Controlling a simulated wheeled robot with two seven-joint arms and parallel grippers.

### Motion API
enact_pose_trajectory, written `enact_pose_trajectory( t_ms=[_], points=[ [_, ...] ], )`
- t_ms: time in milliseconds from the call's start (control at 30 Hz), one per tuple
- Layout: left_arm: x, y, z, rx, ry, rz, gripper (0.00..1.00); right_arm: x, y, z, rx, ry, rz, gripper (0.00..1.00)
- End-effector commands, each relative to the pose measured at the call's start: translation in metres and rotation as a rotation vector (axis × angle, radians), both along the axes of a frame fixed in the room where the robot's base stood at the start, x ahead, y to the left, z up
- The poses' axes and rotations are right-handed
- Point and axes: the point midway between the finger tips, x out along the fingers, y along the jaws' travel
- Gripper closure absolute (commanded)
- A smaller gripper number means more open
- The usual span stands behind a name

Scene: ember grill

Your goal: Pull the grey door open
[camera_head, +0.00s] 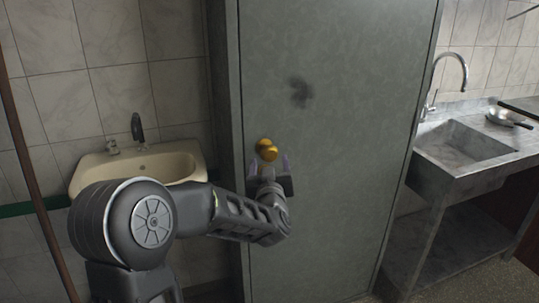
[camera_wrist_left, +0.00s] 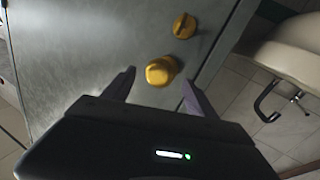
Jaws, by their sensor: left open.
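The grey door (camera_head: 345,135) stands upright in the middle of the head view and looks shut in its grey frame (camera_head: 226,90). A round yellow knob (camera_head: 269,153) sits near its left edge, with a smaller yellow piece (camera_head: 262,143) just behind it. My left gripper (camera_head: 269,163) is open at the knob, its fingers pointing to the door. In the left wrist view the knob (camera_wrist_left: 161,71) lies between and slightly beyond the fingertips (camera_wrist_left: 158,75), and the small yellow turn piece (camera_wrist_left: 184,26) is farther off. I cannot tell whether the fingers touch the knob. My right gripper is not in view.
A cream washbasin (camera_head: 140,166) with a dark tap (camera_head: 137,128) is on the tiled wall at the left. A stone sink counter (camera_head: 460,148) with a chrome tap and a pan (camera_head: 507,118) stands at the right. A brown pole (camera_head: 35,185) rises at the far left.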

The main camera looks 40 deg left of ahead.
Motion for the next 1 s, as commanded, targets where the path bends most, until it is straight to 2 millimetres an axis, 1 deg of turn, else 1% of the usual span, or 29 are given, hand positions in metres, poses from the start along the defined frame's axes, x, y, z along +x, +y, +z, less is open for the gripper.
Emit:
enact_pose_trajectory(
  t_ms=[100,300,433,667,1000],
  points=[
    [0.016,0.012,0.001,0.0,0.002,0.001,0.34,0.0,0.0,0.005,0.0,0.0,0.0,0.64],
    [0.037,0.028,0.0,0.0,0.002,0.001,0.34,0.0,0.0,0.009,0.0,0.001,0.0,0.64],
    [0.042,0.031,0.0,0.0,0.001,0.0,0.34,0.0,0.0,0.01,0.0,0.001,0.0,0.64],
    [0.043,0.031,0.0,0.0,0.001,0.0,0.34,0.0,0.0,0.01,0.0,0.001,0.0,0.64],
    [0.042,0.031,0.0,0.0,0.001,0.0,0.61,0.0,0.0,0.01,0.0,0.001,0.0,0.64]
  ],
)
